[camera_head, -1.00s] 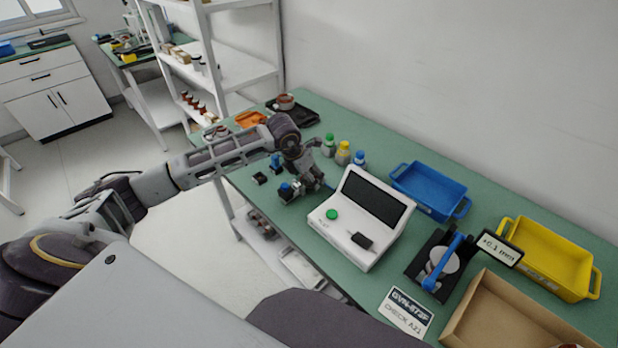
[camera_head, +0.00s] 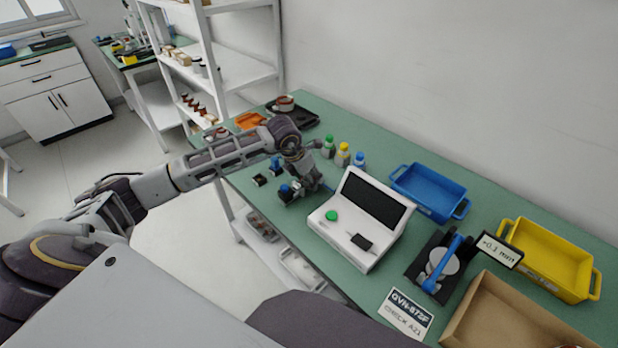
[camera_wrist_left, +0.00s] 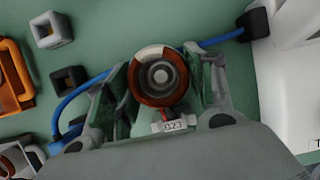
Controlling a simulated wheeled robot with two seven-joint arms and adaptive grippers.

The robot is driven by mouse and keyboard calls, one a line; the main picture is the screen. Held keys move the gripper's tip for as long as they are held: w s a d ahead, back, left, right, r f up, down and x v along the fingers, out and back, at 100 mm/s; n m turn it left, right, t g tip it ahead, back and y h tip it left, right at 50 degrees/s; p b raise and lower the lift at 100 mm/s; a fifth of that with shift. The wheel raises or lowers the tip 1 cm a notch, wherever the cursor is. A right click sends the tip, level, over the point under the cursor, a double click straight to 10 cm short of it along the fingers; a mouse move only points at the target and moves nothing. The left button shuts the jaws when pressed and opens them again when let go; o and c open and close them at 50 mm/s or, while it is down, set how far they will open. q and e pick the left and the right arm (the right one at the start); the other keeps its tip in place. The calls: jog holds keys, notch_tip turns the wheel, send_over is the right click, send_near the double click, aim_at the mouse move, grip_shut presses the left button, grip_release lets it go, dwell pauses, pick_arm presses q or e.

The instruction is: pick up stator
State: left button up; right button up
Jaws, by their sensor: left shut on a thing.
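A stator (camera_wrist_left: 160,75), a copper-brown ring with a pale segment and a grey centre, sits between the fingers of my left gripper (camera_wrist_left: 163,95) in the left wrist view. The fingers press on it from both sides. Another copper-coloured stator (camera_head: 284,103) stands on the black tray at the back. My right gripper is out of view.
Blue cables (camera_wrist_left: 90,84) run beside the gripper. Small dark square blocks (camera_head: 260,180) lie to its left. Capped bottles (camera_head: 343,154), a blue bin (camera_head: 430,190), a yellow bin (camera_head: 548,262), a black fixture (camera_head: 438,266) and a cardboard box (camera_head: 480,300) crowd the right.

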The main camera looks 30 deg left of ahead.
pick_arm(q)
jog(key=shift+w+a+r, duration=0.25)
jog(key=shift+a+r, duration=0.05)
jog(key=shift+r, duration=0.4)
notch_tip(320, 180, up, 9)
jog(key=shift+s+f, duration=0.15)
jog(key=shift+d, duration=0.1)
